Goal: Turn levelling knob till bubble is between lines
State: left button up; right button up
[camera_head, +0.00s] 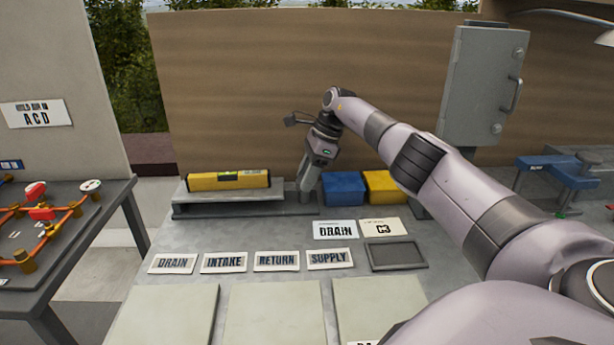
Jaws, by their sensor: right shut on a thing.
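A yellow spirit level (200,182) lies on a grey raised plate (235,195) at the back left of the bench. Its small green vial shows near the middle, but the bubble and lines are too small to read. My right gripper (305,187) points down at the right end of that plate, just right of the level. It is shut on what appears to be the levelling knob, which the fingers mostly hide. My left gripper is not in view.
A blue bin (343,188) and a yellow bin (384,187) stand close right of the gripper. Labelled cards, including a RETURN card (276,261), a dark tray (397,255) and pale panels lie in front. A pipework table (88,215) stands at left.

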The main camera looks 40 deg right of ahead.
jog(key=shift+w+r, duration=0.1)
jog(key=shift+r, duration=0.05)
jog(key=o, duration=1.1)
jog(key=shift+c, duration=0.2)
jog(key=v, duration=0.7)
